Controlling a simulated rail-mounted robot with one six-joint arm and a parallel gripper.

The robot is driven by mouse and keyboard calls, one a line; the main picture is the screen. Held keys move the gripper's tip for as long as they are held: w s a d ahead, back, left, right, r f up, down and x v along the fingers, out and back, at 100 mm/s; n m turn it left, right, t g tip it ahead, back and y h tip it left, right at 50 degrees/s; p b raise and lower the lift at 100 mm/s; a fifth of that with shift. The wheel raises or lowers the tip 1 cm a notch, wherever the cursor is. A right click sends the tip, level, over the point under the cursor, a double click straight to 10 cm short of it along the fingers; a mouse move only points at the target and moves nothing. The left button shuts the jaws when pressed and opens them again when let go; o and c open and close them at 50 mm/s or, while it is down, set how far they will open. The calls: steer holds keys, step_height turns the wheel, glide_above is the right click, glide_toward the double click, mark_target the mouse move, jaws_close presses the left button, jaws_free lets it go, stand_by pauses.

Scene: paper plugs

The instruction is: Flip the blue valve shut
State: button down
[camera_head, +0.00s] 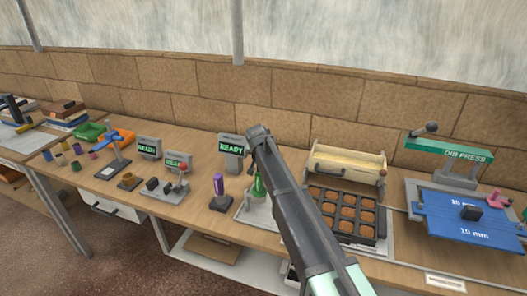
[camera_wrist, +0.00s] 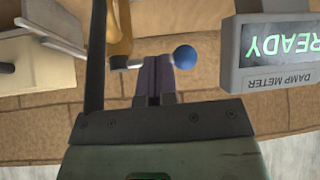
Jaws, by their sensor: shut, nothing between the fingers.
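The valve shows in the wrist view as a round blue knob (camera_wrist: 186,57) and a brass-coloured body (camera_wrist: 119,35) to its left. A short pale rod sticks out of the body toward the knob, and my fingers hide the stretch between. My gripper (camera_wrist: 158,60) is shut and empty, with its dark fingertips just left of the blue knob. I cannot tell whether they touch the knob or the rod. In the head view my arm covers this spot, and neither the blue knob nor my fingertips can be made out.
A damp meter (camera_wrist: 275,55) reading READY stands close to the right in the wrist view. In the head view, a purple-handled tool (camera_head: 219,186) stands left of my arm. A tray of brown plugs (camera_head: 342,212) and a blue press plate (camera_head: 470,218) lie to the right.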

steer(key=a+p+v, duration=0.1)
steer(key=p+v, duration=0.8)
steer(key=v, duration=0.4)
steer(key=s+d+f+g, duration=0.2)
steer(key=s+d, duration=0.6)
steer(key=d, duration=0.1)
steer(key=s+d+f+g, duration=0.2)
steer(key=s+d, duration=0.7)
steer(key=d, duration=0.1)
steer(key=s+d+n+g, duration=0.1)
steer(key=s+d+g, duration=0.2)
steer(key=s+d, duration=0.4)
steer(key=s, duration=0.8)
steer(key=shift+s+d+f+g+y, duration=0.25)
steer(key=shift+s+d+g+y, duration=0.15)
